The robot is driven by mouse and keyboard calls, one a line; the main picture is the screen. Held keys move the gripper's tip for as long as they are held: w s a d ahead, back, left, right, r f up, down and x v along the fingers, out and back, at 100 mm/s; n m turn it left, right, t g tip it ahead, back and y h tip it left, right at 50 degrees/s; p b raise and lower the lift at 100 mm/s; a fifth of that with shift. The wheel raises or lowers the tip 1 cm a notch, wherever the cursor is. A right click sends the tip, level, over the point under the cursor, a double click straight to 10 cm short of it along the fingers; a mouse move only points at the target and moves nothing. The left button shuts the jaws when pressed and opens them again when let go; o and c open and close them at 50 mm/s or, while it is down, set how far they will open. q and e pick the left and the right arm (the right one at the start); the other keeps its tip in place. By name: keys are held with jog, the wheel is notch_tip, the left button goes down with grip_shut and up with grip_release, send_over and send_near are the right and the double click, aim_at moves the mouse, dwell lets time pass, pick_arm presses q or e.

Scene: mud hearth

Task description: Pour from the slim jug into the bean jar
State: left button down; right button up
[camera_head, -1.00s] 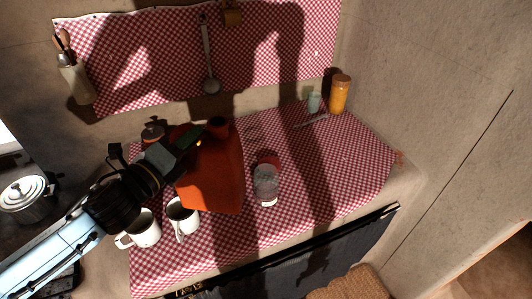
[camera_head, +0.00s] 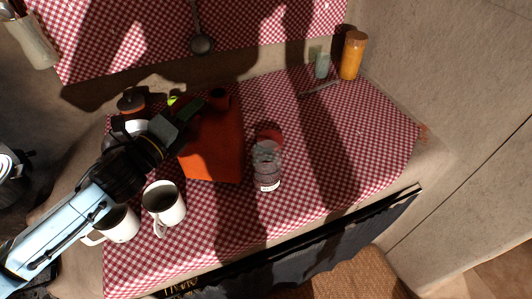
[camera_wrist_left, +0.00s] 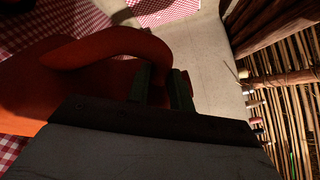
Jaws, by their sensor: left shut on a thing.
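The slim jug (camera_head: 212,150) is orange, with a dark narrow mouth at its top and a wider bottom, and appears upright left of the bean jar. The bean jar (camera_head: 267,168) is clear glass with a pale label low on it, standing on the checked cloth. My left gripper (camera_head: 194,107) is shut on the jug's handle; in the left wrist view the curved handle (camera_wrist_left: 110,44) runs into the jaws. I cannot tell whether the jug's base touches the cloth. The jug's inside is hidden. My right gripper is not in view.
Two white mugs (camera_head: 164,203) stand at the front left, below my left arm. A dark lidded pot (camera_head: 131,101) is behind it. A red round thing (camera_head: 268,131) is just behind the jar. An orange-yellow canister (camera_head: 353,56) and a pale cup (camera_head: 322,65) stand at the back right. The cloth's right part is clear.

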pick_arm(q)
jog(key=shift+w+f+b, duration=0.3)
jog(key=shift+f+b, duration=0.3)
jog(key=shift+f, duration=0.35)
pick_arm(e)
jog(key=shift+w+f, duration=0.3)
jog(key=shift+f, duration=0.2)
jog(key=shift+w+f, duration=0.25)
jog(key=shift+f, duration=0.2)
pick_arm(q)
jog(key=shift+r, duration=0.1)
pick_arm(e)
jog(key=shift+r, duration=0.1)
